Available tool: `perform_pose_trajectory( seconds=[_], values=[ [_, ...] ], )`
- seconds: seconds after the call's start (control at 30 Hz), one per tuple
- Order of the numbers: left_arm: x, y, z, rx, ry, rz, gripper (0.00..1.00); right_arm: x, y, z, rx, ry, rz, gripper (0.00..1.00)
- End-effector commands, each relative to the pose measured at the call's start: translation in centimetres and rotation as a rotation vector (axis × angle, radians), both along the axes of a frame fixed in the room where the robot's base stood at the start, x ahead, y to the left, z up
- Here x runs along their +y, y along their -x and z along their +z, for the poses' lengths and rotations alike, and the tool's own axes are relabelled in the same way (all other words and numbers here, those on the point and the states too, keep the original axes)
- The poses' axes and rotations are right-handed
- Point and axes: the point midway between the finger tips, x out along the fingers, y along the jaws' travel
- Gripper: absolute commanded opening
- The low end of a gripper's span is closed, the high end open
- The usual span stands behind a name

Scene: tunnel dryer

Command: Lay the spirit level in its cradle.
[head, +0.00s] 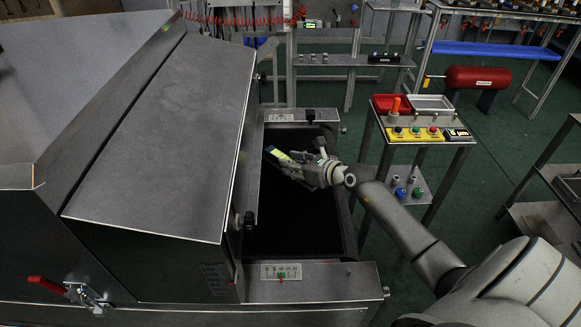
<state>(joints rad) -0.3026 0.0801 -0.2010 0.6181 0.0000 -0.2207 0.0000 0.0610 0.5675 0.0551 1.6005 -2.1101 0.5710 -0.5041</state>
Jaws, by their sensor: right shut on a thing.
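My right gripper (288,164) reaches in from the right over the dark belt of the dryer. It is shut on a small, slim thing with a pale, yellow-green face, which looks like the spirit level (276,154). The level sticks out to the upper left of the fingers and is tilted. The fingers hide part of it. Whether it touches the belt I cannot tell. I cannot make out the cradle for certain. My left gripper is not in view.
The dryer's steel hood (165,140) stands close on the left of the belt (295,225). A steel end plate (325,281) crosses the near end. At right, a stand (448,143) carries a red tray (388,103), a grey tray (431,103) and a yellow button panel (412,133).

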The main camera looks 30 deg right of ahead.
Motion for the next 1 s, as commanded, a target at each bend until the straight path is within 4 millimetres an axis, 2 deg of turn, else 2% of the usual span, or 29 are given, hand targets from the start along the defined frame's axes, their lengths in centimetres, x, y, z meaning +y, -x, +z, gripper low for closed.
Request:
perform_pose_trajectory(
  seconds=[0.37, 0.63, 0.7, 1.0],
  values=[
    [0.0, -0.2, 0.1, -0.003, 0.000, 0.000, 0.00, 0.0, -0.1, 0.8, -0.007, 0.000, -0.001, 0.00],
    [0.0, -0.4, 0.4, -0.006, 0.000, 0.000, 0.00, -0.1, -0.1, 4.3, -0.010, 0.003, 0.000, 0.00],
    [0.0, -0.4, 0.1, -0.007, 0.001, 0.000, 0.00, -0.4, 1.2, 3.5, -0.002, 0.002, -0.001, 0.00],
    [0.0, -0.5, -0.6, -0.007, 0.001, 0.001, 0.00, -1.6, 6.6, 3.5, -0.002, 0.002, 0.000, 0.00]
  ],
)
